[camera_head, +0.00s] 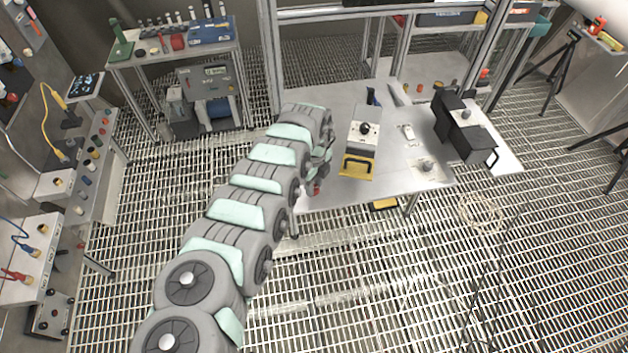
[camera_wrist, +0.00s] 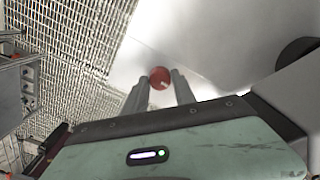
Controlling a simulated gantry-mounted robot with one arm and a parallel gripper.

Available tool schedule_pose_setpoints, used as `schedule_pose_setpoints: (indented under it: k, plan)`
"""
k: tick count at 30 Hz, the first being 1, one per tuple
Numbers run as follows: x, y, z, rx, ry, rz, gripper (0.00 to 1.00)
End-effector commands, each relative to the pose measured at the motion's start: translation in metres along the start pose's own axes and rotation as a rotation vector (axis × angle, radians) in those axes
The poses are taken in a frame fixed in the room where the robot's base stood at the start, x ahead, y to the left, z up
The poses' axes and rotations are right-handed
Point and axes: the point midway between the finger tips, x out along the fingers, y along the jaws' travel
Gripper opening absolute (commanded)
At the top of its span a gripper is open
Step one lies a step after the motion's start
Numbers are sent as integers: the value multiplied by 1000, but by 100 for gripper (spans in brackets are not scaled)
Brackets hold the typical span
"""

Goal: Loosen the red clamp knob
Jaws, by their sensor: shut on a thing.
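The red clamp knob (camera_wrist: 159,77) shows in the wrist view as a round red ball at the fingertips. My gripper (camera_wrist: 158,88) is shut on it, with one grey finger on each side. In the head view a small bit of red (camera_head: 316,188), likely the knob, shows by the end of my arm at the left front edge of the steel table (camera_head: 335,193). The fingertips of my gripper are mostly hidden there by my arm. The clamp under the knob is hidden in both views.
A black case (camera_head: 462,128) stands farther right. A tool bench (camera_head: 150,55) is at the back left. Grating floor (camera_head: 350,270) lies open in front.

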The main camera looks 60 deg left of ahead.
Motion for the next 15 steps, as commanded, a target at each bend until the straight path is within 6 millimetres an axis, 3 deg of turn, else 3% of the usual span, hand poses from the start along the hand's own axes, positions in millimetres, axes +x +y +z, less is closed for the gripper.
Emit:
schedule_pose_setpoints:
  k: [15]
  plan:
    - [-1, -1, -1, -490, -1, 1, 0]
